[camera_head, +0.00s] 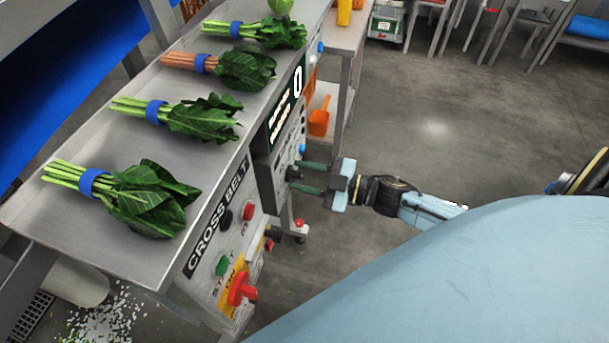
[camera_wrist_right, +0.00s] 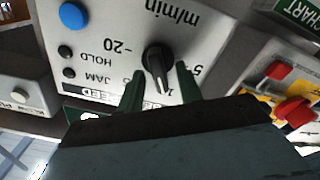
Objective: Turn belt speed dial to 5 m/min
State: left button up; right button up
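The belt speed dial (camera_wrist_right: 157,62) is a black knob on a light grey panel in the right wrist view. "m/min", "-20" and a "5" are printed upside down around it. Its narrow ridge points down in that picture, between the fingers. My right gripper (camera_wrist_right: 160,82) is open, with one green finger on each side of the knob. Slim gaps seem to remain; contact is not clear. In the head view my right gripper (camera_head: 294,175) reaches the control panel from the right. My left gripper is not in view.
The CROSS BELT panel (camera_head: 217,215) has a green button (camera_head: 222,265) and a red knob (camera_head: 240,290). A blue button (camera_wrist_right: 73,16) and small HOLD and JAM lamps sit near the dial. Bunched greens (camera_head: 150,200) lie on the steel belt (camera_head: 90,135). Open floor lies right.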

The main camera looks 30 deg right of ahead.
grip_shut()
